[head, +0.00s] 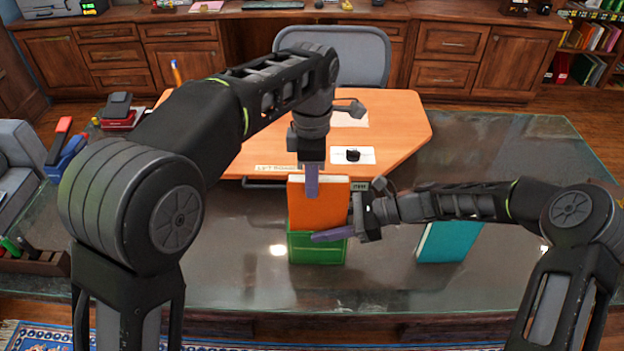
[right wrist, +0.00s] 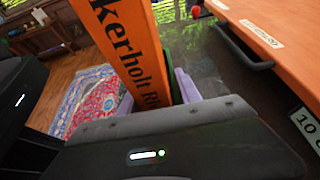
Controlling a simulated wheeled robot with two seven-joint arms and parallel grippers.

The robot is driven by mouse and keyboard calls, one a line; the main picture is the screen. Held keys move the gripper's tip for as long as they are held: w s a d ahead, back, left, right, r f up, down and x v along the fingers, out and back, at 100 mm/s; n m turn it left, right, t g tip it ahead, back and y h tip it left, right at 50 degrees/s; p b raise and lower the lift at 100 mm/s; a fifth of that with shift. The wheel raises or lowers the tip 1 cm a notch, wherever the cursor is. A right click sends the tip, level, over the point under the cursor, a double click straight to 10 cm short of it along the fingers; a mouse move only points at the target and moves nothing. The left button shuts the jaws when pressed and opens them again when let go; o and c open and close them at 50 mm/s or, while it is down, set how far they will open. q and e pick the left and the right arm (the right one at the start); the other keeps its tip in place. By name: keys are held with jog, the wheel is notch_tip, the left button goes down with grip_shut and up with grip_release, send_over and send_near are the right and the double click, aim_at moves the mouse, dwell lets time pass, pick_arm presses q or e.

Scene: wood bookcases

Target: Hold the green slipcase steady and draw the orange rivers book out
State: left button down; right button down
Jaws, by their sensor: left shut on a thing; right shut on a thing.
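The green slipcase (head: 318,252) stands on the glass table in the middle of the head view. The orange book (head: 312,214) rises upright well above its top, its lower part hidden inside. My left gripper (head: 312,182) comes down from above and is shut on the orange book's upper part. My right gripper (head: 330,236) reaches in from the right and is shut on the slipcase near its upper edge. Only a sliver of green shows there, between the purple fingers (right wrist: 150,95).
A teal book (head: 448,241) lies on the glass table (head: 230,285) to the right, below my right arm. An orange desk (head: 395,125) with a white card and a small black object is behind. A blue-and-red item (head: 65,150) is at the left. The front glass is clear.

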jog(key=c, duration=0.7)
grip_release()
jog(key=shift+c, duration=0.2)
jog(key=w+d+r+m+t+h, duration=0.2)
jog(key=w+d, duration=0.4)
jog(key=d, duration=0.7)
jog(key=w+d+r+m+t+h, duration=0.2)
jog(key=w+d+t, duration=0.4)
jog(key=d, duration=0.8)
jog(key=shift+d+r+h, duration=0.2)
jog(key=shift+r+h, duration=0.3)
jog(key=shift+r, duration=0.55)
jog(key=shift+w, duration=0.1)
